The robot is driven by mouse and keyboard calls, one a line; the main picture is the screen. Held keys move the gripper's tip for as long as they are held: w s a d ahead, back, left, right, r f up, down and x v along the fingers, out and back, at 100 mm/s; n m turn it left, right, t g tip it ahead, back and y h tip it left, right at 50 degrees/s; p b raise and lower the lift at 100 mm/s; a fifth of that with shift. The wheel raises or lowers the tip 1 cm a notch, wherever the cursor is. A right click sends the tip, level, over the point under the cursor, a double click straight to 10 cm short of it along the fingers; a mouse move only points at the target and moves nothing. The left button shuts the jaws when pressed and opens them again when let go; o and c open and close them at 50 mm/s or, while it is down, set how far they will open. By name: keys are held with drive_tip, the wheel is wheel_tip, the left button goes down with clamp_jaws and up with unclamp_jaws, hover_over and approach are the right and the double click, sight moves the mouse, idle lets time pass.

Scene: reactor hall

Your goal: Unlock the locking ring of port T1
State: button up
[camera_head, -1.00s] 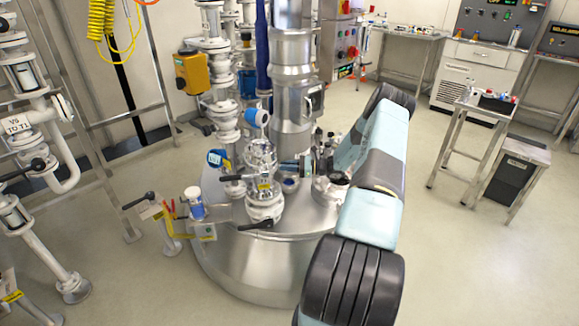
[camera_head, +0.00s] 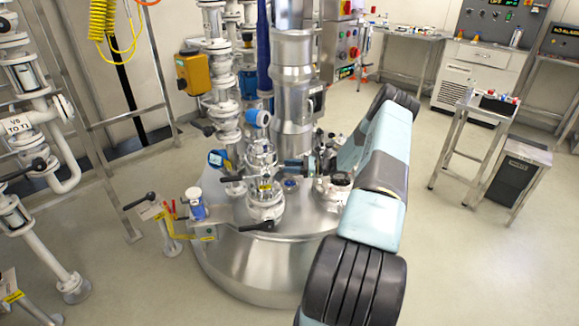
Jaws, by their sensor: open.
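The steel vessel (camera_head: 258,262) stands in the middle with several fittings on its lid. A port with a pale ring and dark centre (camera_head: 340,179) sits on the right of the lid, partly hidden by my arm. A small blue-capped fitting (camera_head: 290,184) is left of it. I cannot read which port is T1, and its locking ring cannot be made out for sure. My gripper (camera_head: 317,163) is small and dark, over the lid close to the pale-ringed port. It is open, with nothing visible between its fingers. Whether it touches anything cannot be told.
A glass-bodied valve column (camera_head: 262,185) with black levers stands left of my gripper. A thick steel column (camera_head: 292,85) rises behind it. A pipe labelled V5 TO T1 (camera_head: 17,126) runs at far left. The floor at right is clear up to a small steel table (camera_head: 483,107).

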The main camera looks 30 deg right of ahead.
drive_tip(key=v, duration=1.2)
drive_tip(key=shift+d, duration=0.3)
drive_tip(key=s+a+r+n+g+h, duration=0.1)
drive_tip(key=a+r+n+g+h, duration=0.3)
drive_tip(key=a+r, duration=0.7)
drive_tip(key=s+a+r+n+g+h, duration=0.1)
drive_tip(key=a+r+n+g, duration=0.6)
drive_tip(key=r, duration=0.7)
drive_tip(key=s+a+r+n+t+h, duration=0.2)
drive_tip(key=s+a+r+n+h, duration=0.25)
drive_tip(key=s+a+r, duration=0.65)
drive_tip(key=s+a+r+n+t+h, duration=0.2)
drive_tip(key=s+a+r+n, duration=0.1)
drive_tip(key=s, duration=0.9)
drive_tip(key=s+a+r+n+t+h, duration=0.3)
drive_tip(key=s+a+r+n, duration=0.1)
drive_tip(key=s, duration=0.8)
wheel_tip(320, 180, up, 2)
drive_tip(key=shift+r+n+h, duration=0.1)
drive_tip(key=shift+n+h, duration=0.25)
drive_tip(key=shift+n, duration=0.2)
